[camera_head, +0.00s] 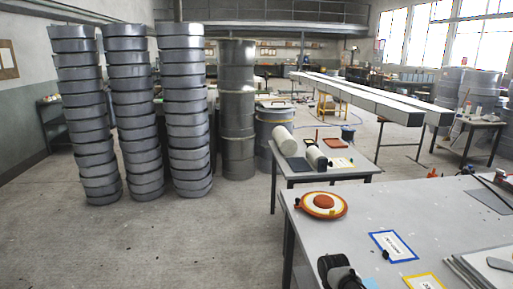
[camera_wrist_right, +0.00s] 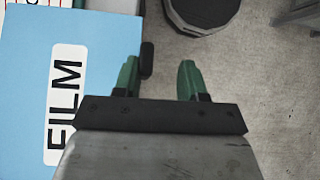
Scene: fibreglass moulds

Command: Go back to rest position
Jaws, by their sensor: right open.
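My right gripper (camera_wrist_right: 157,80) shows in the right wrist view with its two green fingers spread apart and nothing between them. A small dark piece stands against the inner side of its left finger; I cannot tell what it is. The gripper is over the floor, beside a blue surface (camera_wrist_right: 100,30) with a white label reading FILM (camera_wrist_right: 66,90). My left gripper is not in view. I cannot make out either gripper in the head view.
A grey table (camera_head: 350,235) at front right holds an orange and white disc (camera_head: 323,204), a blue-framed card (camera_head: 393,246) and dark objects (camera_head: 340,270). A smaller table (camera_head: 330,176) stands behind. Tall stacks of grey drums (camera_head: 185,110) stand left. Floor is clear at front left.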

